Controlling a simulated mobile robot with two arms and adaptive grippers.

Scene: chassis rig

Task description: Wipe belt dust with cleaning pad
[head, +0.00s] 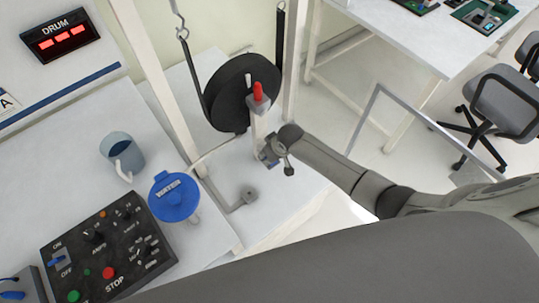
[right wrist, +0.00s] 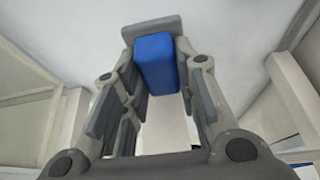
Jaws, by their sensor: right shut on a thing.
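My right gripper (head: 270,152) is by the white post in front of the black drum (head: 228,95), low and to its right. In the right wrist view the gripper (right wrist: 158,70) is shut on a blue block, the cleaning pad (right wrist: 155,62), which lies between its two fingers. A black belt (head: 194,72) runs down from the upper hooks along the drum's sides. I cannot make out dust on the belt. The pad is mostly hidden by the gripper in the head view. My left gripper is not in view.
A red-topped handle (head: 258,92) stands before the drum. On the white bench are a blue-lidded container (head: 173,196), a blue-grey mug (head: 122,152), a black control panel (head: 105,245) and a DRUM display (head: 60,35). White posts frame the drum. A grey chair (head: 492,100) stands at right.

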